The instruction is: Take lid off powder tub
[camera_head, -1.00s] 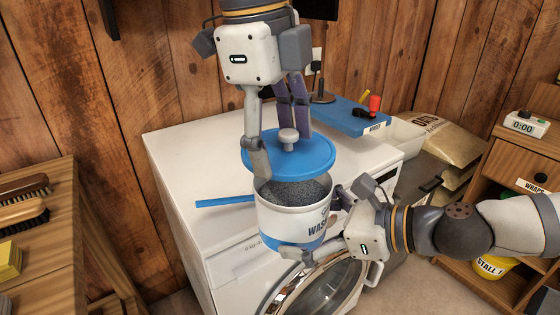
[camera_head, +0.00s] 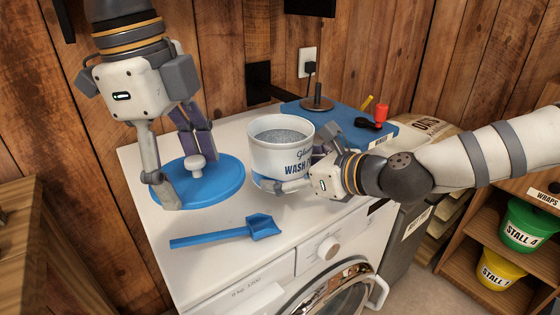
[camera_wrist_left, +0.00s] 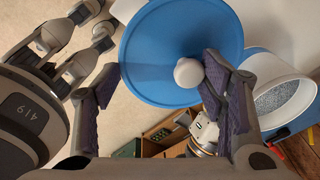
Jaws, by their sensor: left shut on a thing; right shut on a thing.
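The blue round lid (camera_head: 222,184) with a pale knob is off the tub, left of it over the white machine top. I cannot tell if it touches the top. My left gripper (camera_head: 187,176) is shut on the lid, a finger on either side; the left wrist view also shows the lid (camera_wrist_left: 165,35) between the fingers.
A blue scoop (camera_head: 225,233) lies on the machine top (camera_head: 305,218) in front of the lid and tub. A blue board (camera_head: 345,127) with a stand and red-handled tool is behind. Shelves with green (camera_head: 528,228) and yellow (camera_head: 500,272) buckets are at right.

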